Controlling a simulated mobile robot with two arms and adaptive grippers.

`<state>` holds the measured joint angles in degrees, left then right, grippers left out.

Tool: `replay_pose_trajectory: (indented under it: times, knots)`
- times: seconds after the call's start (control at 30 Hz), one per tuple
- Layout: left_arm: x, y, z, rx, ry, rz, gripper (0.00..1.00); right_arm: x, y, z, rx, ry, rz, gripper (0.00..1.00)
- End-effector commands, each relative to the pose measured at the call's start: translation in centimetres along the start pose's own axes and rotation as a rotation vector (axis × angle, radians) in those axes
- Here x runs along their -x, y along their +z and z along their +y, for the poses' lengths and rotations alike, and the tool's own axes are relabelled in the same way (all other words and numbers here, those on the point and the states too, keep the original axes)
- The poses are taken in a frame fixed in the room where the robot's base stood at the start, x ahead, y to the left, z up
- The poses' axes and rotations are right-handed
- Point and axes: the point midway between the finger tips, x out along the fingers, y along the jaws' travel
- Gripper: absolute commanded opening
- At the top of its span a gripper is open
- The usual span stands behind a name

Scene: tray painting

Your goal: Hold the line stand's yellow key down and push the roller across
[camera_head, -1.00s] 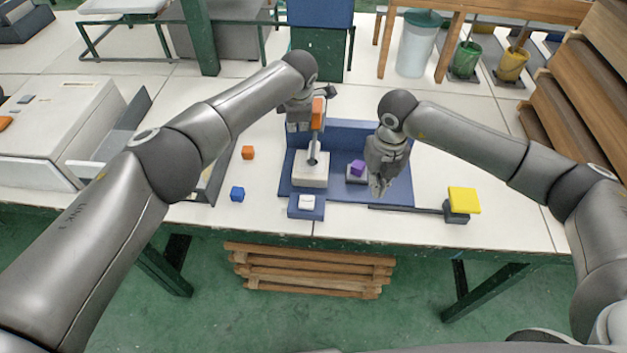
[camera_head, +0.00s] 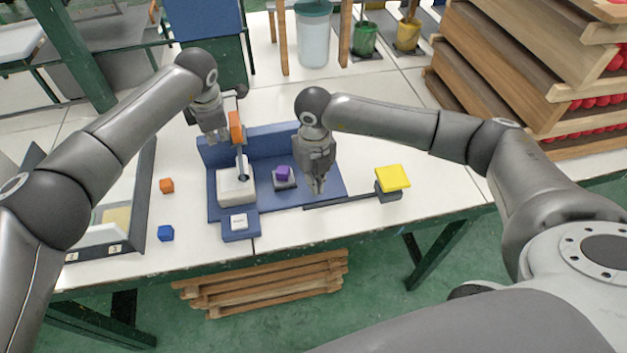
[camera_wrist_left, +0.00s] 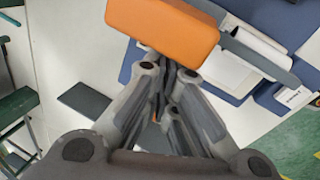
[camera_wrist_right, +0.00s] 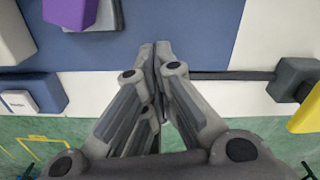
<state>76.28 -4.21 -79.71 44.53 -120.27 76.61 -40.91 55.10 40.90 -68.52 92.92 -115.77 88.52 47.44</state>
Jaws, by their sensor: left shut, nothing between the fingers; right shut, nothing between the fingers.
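The blue line stand (camera_head: 262,206) sits on the white table. Its roller part is a pale block (camera_head: 236,187) with a grey rod rising to an orange handle (camera_head: 235,124); the handle is large in the left wrist view (camera_wrist_left: 162,24). The yellow key (camera_head: 393,178) is on a dark base right of the stand; its edge shows in the right wrist view (camera_wrist_right: 306,115). My left gripper (camera_head: 221,138) is shut and empty, just left of the handle; contact is unclear. My right gripper (camera_head: 318,190) is shut and empty above the stand's right part, left of the yellow key.
A purple cube (camera_head: 284,172) rests on a grey pad on the stand. A thin dark bar (camera_head: 340,200) runs towards the yellow key's base. Bare table lies right of the yellow key.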

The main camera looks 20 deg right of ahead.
Motion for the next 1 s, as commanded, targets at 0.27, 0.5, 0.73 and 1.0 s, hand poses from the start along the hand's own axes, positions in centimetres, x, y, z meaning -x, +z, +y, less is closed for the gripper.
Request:
replay_pose_trajectory:
  times: [0.27,0.5,0.73,1.0]
  knots:
    - [2.2,-0.3,0.9,0.005,0.002,0.003,0.00,0.2,0.0,0.1,0.001,0.001,0.000,0.00]
    - [2.3,-0.3,0.9,0.006,0.003,0.003,0.00,0.2,0.0,0.0,0.001,0.001,0.000,0.00]
    - [3.4,-0.4,1.3,0.007,0.004,0.003,0.00,1.8,0.0,0.0,0.001,0.000,-0.001,0.00]
    - [5.5,-0.4,2.0,0.007,0.004,0.003,0.00,5.1,0.0,0.0,0.001,0.000,-0.001,0.00]
